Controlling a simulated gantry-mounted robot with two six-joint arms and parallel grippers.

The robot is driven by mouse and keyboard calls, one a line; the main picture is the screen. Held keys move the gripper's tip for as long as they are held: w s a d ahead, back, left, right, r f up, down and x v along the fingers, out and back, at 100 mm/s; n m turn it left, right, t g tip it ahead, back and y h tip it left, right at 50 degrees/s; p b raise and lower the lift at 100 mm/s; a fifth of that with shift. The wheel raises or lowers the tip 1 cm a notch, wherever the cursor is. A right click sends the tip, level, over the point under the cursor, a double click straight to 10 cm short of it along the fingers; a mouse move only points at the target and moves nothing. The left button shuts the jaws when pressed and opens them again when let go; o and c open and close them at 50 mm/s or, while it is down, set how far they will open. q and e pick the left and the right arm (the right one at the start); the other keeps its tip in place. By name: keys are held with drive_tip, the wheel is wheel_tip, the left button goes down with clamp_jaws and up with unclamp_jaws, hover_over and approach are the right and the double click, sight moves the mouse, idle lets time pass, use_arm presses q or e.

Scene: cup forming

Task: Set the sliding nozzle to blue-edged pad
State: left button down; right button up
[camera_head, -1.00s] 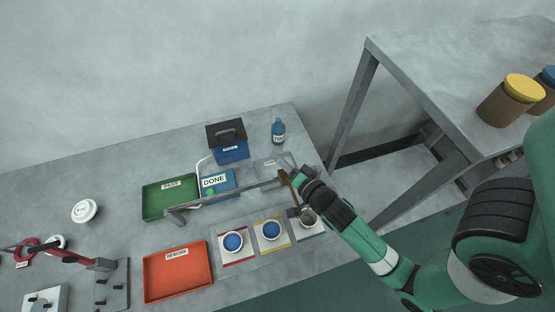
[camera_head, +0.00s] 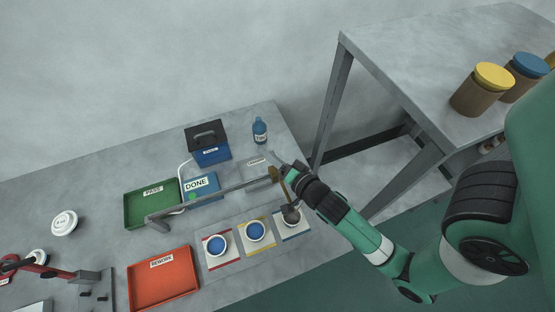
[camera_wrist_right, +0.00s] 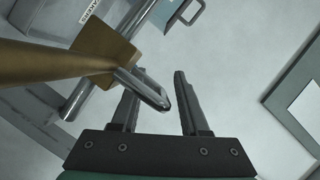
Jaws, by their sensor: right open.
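The sliding nozzle (camera_head: 291,214) hangs from a brass-coloured carriage (camera_head: 273,174) on a long metal rail. In the head view it is over the blue-edged pad (camera_head: 301,236), whose cup it partly hides. My right gripper (camera_head: 284,164) is open beside the carriage, at the rail's right end. In the right wrist view, the brass carriage (camera_wrist_right: 108,58) is at upper left. Its rounded metal handle (camera_wrist_right: 148,92) reaches across the left finger of my open right gripper (camera_wrist_right: 163,84). Contact is unclear. My left gripper is not in view.
A yellow-edged pad (camera_head: 268,242) and a red-edged pad (camera_head: 227,263), each with a blue-filled cup, lie left of the blue-edged one. The orange-red tray (camera_head: 163,285), green tray (camera_head: 130,213) and blue bottle (camera_head: 260,131) stand around. A taller table (camera_head: 420,60) is at right.

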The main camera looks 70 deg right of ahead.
drive_tip(key=b+v, duration=0.1)
drive_tip(key=v, duration=1)
drive_tip(key=shift+b, duration=0.4)
drive_tip(key=shift+s+a, duration=0.1)
drive_tip(key=shift+s, duration=0.05)
